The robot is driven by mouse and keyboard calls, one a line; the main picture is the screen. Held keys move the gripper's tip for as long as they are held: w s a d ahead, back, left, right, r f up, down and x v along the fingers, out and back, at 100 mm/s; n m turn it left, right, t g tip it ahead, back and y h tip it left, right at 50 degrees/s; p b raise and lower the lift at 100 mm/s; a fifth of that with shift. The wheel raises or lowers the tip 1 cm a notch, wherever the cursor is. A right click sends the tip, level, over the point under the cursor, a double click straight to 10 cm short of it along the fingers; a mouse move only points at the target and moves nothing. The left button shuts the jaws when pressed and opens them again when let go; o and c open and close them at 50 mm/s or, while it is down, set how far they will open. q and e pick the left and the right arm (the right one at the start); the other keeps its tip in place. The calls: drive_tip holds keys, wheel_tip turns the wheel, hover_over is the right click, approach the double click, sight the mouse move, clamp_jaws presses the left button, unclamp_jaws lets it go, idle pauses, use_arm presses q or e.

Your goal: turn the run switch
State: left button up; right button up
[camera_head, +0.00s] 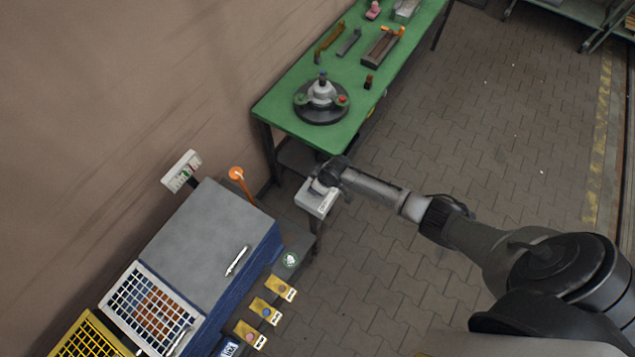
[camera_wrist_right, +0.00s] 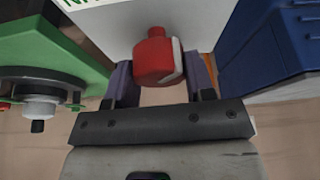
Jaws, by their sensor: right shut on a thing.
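The switch box (camera_head: 316,198) is a light grey box between the green table and the grey-topped cabinet. Its label is too small to read. In the right wrist view the box's pale face (camera_wrist_right: 110,22) carries a red knob (camera_wrist_right: 153,58) with a white strip along one side. My right gripper (camera_head: 322,181) is at the box, and its two fingers (camera_wrist_right: 162,82) are shut on the red knob, one on each side. The knob is hidden behind my gripper in the head view. My left gripper is not in view.
A green table (camera_head: 285,112) holds a round dark fixture (camera_head: 321,104) and several small parts. An orange-topped post (camera_head: 237,174) stands near the wall. The paved floor (camera_head: 480,130) is open at right.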

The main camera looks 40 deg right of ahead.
drive_tip(key=o, duration=0.9)
drive_tip(key=shift+s+d+r, duration=0.1)
drive_tip(key=shift+s+r, duration=0.1)
drive_tip(key=shift+r, duration=0.4)
drive_tip(key=p+v, duration=0.1)
drive_tip(key=v, duration=1.1)
drive_tip(key=shift+r, duration=0.3)
